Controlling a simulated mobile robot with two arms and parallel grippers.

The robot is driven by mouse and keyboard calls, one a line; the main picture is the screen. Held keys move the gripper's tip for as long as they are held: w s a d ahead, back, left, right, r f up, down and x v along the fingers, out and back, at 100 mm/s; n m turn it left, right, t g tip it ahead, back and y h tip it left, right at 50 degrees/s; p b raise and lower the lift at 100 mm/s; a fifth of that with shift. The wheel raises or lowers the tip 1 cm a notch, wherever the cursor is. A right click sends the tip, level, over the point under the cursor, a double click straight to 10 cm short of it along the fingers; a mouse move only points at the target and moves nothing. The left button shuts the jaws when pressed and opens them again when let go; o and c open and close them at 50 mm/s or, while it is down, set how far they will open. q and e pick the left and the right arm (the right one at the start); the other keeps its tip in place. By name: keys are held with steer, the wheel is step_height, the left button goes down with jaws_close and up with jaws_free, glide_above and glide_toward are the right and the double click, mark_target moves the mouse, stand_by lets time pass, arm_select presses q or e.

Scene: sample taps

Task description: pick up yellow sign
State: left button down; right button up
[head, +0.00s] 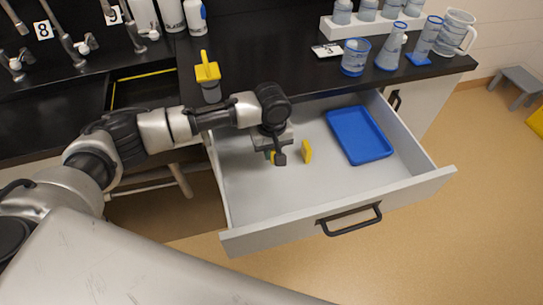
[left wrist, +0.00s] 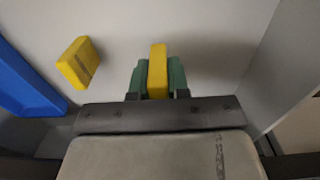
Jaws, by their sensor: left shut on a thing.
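My left gripper (head: 276,156) reaches down into the open drawer (head: 250,197). In the left wrist view its green-padded fingers are shut on a small yellow sign (left wrist: 157,72), seen edge-on as a slim block. Only a sliver of that sign shows beside the fingers in the head view. I cannot tell whether it touches the drawer floor. A second yellow piece (head: 306,151) stands apart, just right of the gripper. In the left wrist view this piece (left wrist: 79,62) has a dark mark on its face. My right gripper is not in view.
A blue tray (head: 359,135) lies at the drawer's right. The drawer walls surround my gripper. On the black counter stand a yellow-topped object (head: 207,72), taps (head: 66,42), glassware (head: 388,50) and a white number card (head: 327,50). The drawer's front floor is clear.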

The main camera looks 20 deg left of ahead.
arm_select(q)
steer(key=s+d+r, duration=0.7)
steer(key=s+d, duration=0.1)
steer(key=shift+s+d, duration=0.15)
steer(key=shift+p, duration=0.3)
